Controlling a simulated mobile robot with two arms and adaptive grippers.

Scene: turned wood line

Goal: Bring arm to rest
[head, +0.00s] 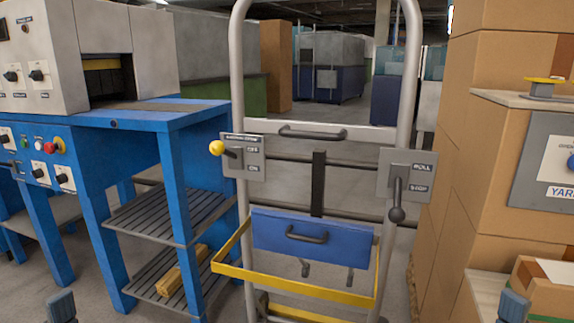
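The tip of my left gripper (62,307) just shows at the bottom left edge of the head view, in front of the blue machine. The tip of my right gripper (513,306) just shows at the bottom right edge, in front of a cardboard box (552,298). Most of both grippers and both arms is cut off below the picture. I cannot tell whether either gripper is open or shut, or holds anything.
A metal trolley frame (240,80) stands ahead with a lever panel (249,170), a ROLL lever panel (424,182), a blue flap (275,229) and a yellow rail (300,287). A blue machine with shelves (150,207) is left. Stacked cartons (490,60) are right.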

